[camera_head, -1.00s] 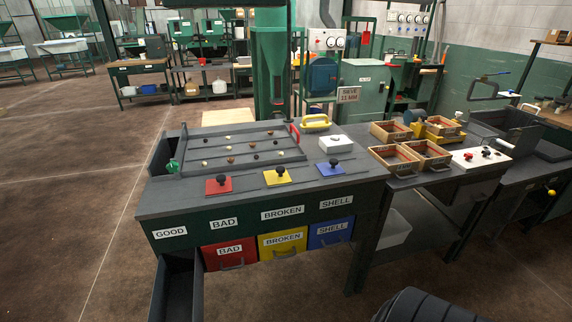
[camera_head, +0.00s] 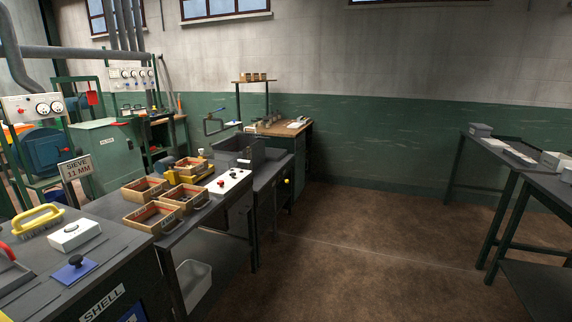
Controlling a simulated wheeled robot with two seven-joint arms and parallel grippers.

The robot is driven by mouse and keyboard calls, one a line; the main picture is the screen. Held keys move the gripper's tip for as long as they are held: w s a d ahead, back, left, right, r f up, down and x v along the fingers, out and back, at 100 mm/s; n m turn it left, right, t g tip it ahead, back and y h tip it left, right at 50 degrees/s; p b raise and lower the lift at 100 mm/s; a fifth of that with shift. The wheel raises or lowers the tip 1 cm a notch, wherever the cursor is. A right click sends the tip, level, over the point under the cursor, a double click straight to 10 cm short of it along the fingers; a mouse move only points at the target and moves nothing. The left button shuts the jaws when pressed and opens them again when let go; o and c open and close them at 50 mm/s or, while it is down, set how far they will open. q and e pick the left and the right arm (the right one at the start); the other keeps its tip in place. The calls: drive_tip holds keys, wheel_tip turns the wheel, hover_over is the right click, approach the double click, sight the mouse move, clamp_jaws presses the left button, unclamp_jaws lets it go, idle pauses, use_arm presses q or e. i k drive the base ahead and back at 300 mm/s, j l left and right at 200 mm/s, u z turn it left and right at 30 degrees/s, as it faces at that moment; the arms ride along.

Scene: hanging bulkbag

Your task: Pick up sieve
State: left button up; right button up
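A sign reading "SIEVE 13 MM" (camera_head: 76,168) stands at the left, behind the sorting table. Several shallow wooden-framed boxes sit on the dark bench to its right: a left one (camera_head: 132,191), a front one (camera_head: 141,229), a middle one (camera_head: 190,206) and a back one (camera_head: 181,171). I cannot tell for sure whether any of them is the sieve. Neither of my grippers is in view.
A white panel (camera_head: 230,181) and dark bin (camera_head: 237,152) are farther back. Open floor (camera_head: 370,245) lies between the bench and right-hand tables (camera_head: 510,165).

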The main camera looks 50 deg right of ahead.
sight(191, 166)
drive_tip(key=z, duration=0.85)
drive_tip(key=i+l, duration=0.55)
drive_tip(key=i, duration=0.3)
drive_tip(key=i+l, duration=0.3)
drive_tip(key=i+z, duration=0.05)
drive_tip(key=i, duration=0.05)
